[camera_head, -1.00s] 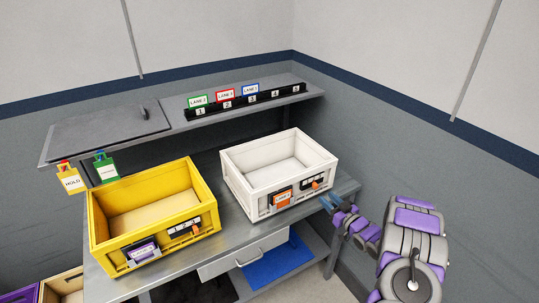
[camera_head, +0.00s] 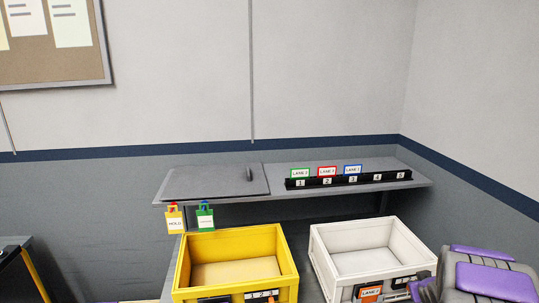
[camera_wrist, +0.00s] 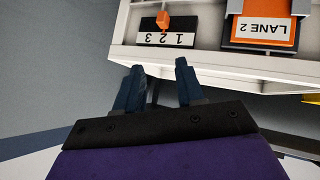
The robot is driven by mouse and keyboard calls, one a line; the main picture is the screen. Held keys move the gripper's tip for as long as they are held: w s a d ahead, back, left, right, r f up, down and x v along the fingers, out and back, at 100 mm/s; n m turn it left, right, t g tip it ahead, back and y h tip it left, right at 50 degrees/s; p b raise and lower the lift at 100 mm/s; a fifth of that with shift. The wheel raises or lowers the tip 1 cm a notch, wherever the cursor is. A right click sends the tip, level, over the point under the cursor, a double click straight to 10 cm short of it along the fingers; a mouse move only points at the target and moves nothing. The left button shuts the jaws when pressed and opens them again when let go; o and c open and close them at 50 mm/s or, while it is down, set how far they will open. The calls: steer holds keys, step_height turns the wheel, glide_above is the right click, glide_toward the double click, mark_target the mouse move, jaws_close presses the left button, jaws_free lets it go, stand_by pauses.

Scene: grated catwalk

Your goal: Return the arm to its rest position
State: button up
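My gripper (camera_wrist: 157,82) shows in the wrist view with its two dark blue fingers apart and nothing between them. The white crate (camera_wrist: 190,58) fills the top of that view, upside down, a little beyond the fingertips; whether they touch it I cannot tell. In the head view my arm (camera_head: 490,281), purple and grey, is at the bottom right corner, beside and in front of the white crate (camera_head: 322,262).
The white crate carries an orange LANE 2 tag (camera_wrist: 262,32) and a 1-2-3 plate (camera_wrist: 167,38). A yellow crate (camera_head: 184,262) stands left of it. Behind, a grey shelf (camera_head: 350,196) holds a numbered black rail (camera_head: 340,182) with lane cards. HOLD (camera_head: 174,222) and green tags hang at its left.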

steer(key=s+a+r+g+y, duration=0.1)
steer(key=s+a+r+g, duration=0.2)
steer(key=s+a, duration=0.8)
steer(key=s+a+r+g+y, duration=0.2)
steer(key=s+a+r+g, duration=0.1)
steer(key=s+a, duration=0.9)
steer(key=s+a+r+g+y, duration=0.1)
steer(key=s+a+r+g, duration=0.2)
steer(key=s+a, duration=0.9)
steer(key=s+g, duration=0.2)
steer(key=s, duration=0.2)
steer(key=shift+s+r, duration=0.15)
steer(key=shift+s, duration=0.25)
